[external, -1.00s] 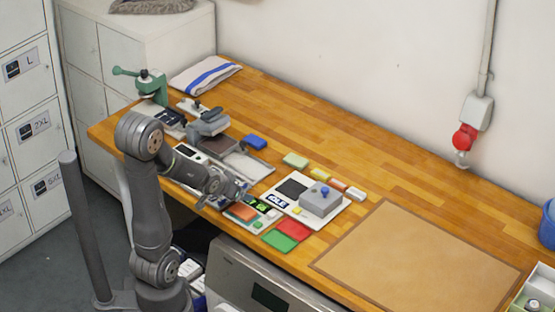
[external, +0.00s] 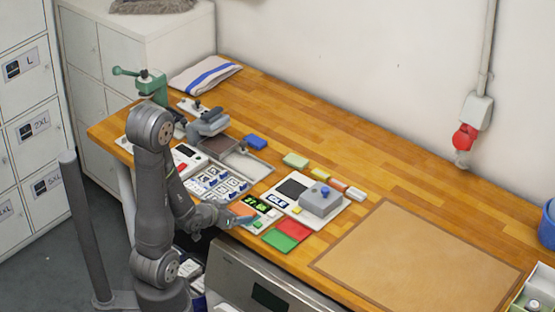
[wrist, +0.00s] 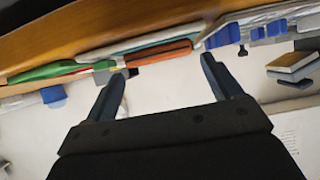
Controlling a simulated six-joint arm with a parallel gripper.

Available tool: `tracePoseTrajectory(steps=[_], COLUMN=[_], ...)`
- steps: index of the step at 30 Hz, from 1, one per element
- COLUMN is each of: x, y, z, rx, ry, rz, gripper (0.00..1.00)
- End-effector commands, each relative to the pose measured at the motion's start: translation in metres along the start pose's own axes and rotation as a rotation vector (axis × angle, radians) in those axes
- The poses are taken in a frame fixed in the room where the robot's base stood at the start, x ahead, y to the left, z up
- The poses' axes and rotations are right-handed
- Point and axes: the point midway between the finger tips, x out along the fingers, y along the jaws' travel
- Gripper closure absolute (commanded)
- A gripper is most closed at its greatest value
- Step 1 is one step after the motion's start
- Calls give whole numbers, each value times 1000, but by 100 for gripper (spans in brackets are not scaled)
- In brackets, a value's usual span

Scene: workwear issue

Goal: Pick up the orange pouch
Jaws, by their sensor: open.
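The orange pouch (external: 242,209) lies near the front edge of the wooden bench, beside a panel with a green-lit display (external: 257,203). My gripper (external: 238,219) is at the front edge of the bench, close to the pouch and partly covering it. In the wrist view the orange pouch (wrist: 160,52) shows edge-on as a flat strip, ahead of and between the two fingers. My gripper (wrist: 162,72) is open and nothing is between its fingers. Whether a fingertip touches the pouch, I cannot tell.
A red and green flat piece (external: 287,234) lies right of the pouch. A grey box with a blue knob (external: 320,201) stands behind that. A keypad (external: 215,182) and a metal tray (external: 247,165) lie to the left. The brown mat (external: 420,262) at right is clear.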

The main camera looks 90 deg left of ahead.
Motion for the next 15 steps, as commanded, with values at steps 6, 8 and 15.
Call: tracePoseTrajectory(steps=[6,8,15], x=[19,23,30], y=[0,0,0], z=[0,0,0], rx=[0,0,0], ry=[-1,-2,-1], rz=[0,0,-1], gripper=[16,16,16])
